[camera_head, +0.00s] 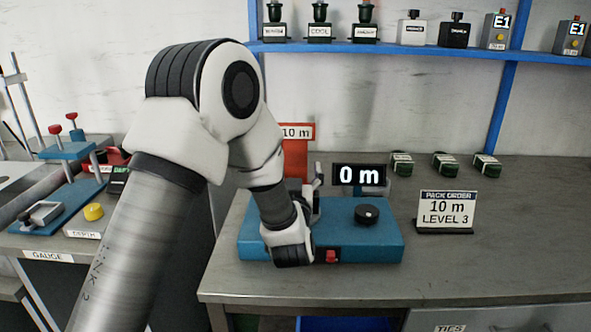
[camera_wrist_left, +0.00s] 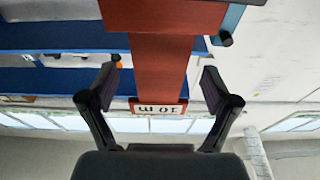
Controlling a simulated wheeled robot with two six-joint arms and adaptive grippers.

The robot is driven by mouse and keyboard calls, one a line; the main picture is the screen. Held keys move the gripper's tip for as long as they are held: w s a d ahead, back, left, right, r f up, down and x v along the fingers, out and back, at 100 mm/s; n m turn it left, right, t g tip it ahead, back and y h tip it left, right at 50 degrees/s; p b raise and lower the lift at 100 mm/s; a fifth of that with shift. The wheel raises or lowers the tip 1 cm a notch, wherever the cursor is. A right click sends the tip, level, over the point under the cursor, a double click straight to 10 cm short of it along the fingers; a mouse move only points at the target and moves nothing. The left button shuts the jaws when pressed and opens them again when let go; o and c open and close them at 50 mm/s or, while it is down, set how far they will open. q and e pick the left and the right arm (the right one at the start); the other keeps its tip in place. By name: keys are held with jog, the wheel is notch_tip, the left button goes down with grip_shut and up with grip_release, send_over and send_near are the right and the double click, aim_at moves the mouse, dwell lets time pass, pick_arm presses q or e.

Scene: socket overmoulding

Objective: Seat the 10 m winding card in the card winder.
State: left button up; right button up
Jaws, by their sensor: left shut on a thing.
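The red winding card (camera_head: 297,163) stands upright at the card winder, its white "10 m" label at the top. My left arm hides its lower part, so I cannot tell whether it is seated. In the left wrist view the card (camera_wrist_left: 158,75) runs between the fingers, its label upside down. My left gripper (camera_wrist_left: 158,82) is shut on the card; in the head view the gripper (camera_head: 317,178) is mostly hidden by its own wrist. The blue card winder (camera_head: 385,244) sits on the bench, with a black knob (camera_head: 367,213) and a red button (camera_head: 331,256). My right gripper is out of view.
A display (camera_head: 358,175) reading "0 m" stands behind the winder. A "PACK ORDER 10 m LEVEL 3" sign (camera_head: 445,211) and several dark green items (camera_head: 445,162) are to the right. A gauge station (camera_head: 60,185) is at left. The right front bench is clear.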

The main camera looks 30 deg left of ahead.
pick_arm(q)
jog(key=shift+f+b, duration=0.4)
jog(key=shift+f, duration=0.2)
jog(key=o, duration=1.1)
jog(key=shift+c, duration=0.2)
jog(key=v, duration=1.2)
